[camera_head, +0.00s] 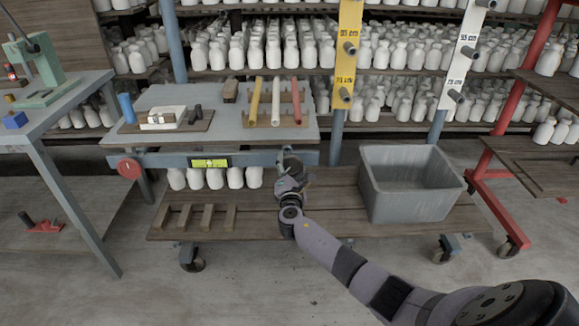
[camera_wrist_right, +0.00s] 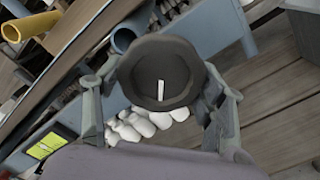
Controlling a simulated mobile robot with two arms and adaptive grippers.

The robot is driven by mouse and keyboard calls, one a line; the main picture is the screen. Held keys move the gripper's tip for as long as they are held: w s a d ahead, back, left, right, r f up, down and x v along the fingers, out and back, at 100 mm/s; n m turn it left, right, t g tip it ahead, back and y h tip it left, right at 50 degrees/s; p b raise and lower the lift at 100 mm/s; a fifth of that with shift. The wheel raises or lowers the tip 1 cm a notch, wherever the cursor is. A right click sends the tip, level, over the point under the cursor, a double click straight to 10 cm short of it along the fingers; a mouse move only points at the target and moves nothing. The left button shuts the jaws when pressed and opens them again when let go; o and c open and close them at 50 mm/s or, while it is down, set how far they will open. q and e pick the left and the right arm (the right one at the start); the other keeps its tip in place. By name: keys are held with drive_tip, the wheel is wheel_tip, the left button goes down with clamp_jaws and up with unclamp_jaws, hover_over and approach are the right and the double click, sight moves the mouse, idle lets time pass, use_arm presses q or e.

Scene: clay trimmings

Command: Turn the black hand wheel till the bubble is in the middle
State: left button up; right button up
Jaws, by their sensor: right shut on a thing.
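My right gripper (camera_head: 291,178) is at the right end of the blue-grey beam under the table in the head view. In the wrist view its fingers stand on either side of the wheel, shut on its rim. In the head view the gripper mostly hides the wheel. The yellow-green level (camera_head: 209,163) is on the beam's front; its bubble is too small to place. A corner of the level shows in the wrist view (camera_wrist_right: 50,142). My left gripper is out of view.
The grey table (camera_head: 225,130) carries yellow, white and red tubes and a white block. A red round part (camera_head: 130,168) is at the beam's left end. White bottles stand beneath the beam. A grey bin (camera_head: 412,185) stands on the lower shelf, right of my gripper.

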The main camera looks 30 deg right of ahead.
drive_tip(key=shift+f, duration=0.15)
idle(0.3)
drive_tip(key=o, duration=1.2)
drive_tip(key=shift+c, duration=0.2)
drive_tip(key=v, duration=1.2)
